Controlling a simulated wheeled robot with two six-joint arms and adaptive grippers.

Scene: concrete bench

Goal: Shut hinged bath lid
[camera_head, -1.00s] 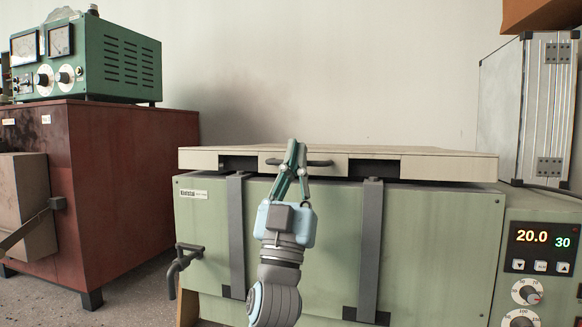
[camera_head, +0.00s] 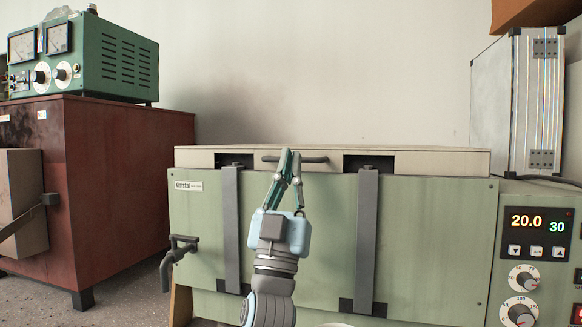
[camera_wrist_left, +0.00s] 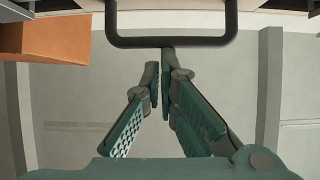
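The bath lid (camera_head: 405,160) is a pale flat slab lying level on top of the green bath (camera_head: 300,225). No gap shows between its front edge and the bath body. A dark bar handle (camera_head: 316,159) sits at the lid's front edge; its loop also shows in the left wrist view (camera_wrist_left: 205,41). My left gripper (camera_head: 290,153) is in front of the lid at the handle. Its green fingertips (camera_wrist_left: 160,63) are nearly together just below the handle bar, with nothing seen between them. Whether they touch the bar is unclear. My right gripper is not in view.
Two grey straps (camera_head: 231,230) run down the bath front. A tap (camera_head: 177,250) sticks out at its left. A control panel (camera_head: 538,240) reading 20.0 and 30 is at the right. A red cabinet (camera_head: 125,200) carries a green instrument (camera_head: 115,60). A metal case (camera_head: 540,100) stands behind right.

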